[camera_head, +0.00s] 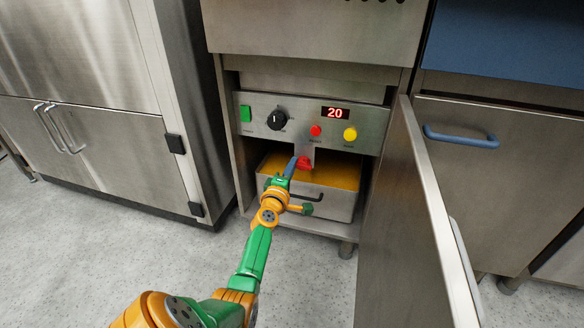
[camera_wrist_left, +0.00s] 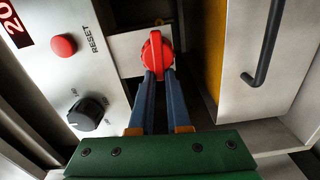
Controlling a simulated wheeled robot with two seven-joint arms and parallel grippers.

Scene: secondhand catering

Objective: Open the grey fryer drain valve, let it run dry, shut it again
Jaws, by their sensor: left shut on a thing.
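The grey fryer (camera_head: 315,25) stands ahead with its lower compartment open. The red drain valve handle (camera_head: 305,163) sits below the control panel, above the drain pan. My left gripper (camera_head: 292,167) reaches it from the front. In the left wrist view the blue fingers (camera_wrist_left: 158,75) are shut on the red handle (camera_wrist_left: 157,50), one on each side. The steel drain pan (camera_head: 322,203) has a black front handle and orange-yellow oil-coloured content. The valve outlet is hidden, and I cannot tell whether liquid is flowing. My right gripper is not in view.
The control panel (camera_head: 348,132) has a green switch, black knob, red and yellow buttons, and a display reading 20. The open cabinet door (camera_head: 398,225) stands to the right of my arm. A steel cabinet (camera_head: 85,130) stands left. Floor in front is clear.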

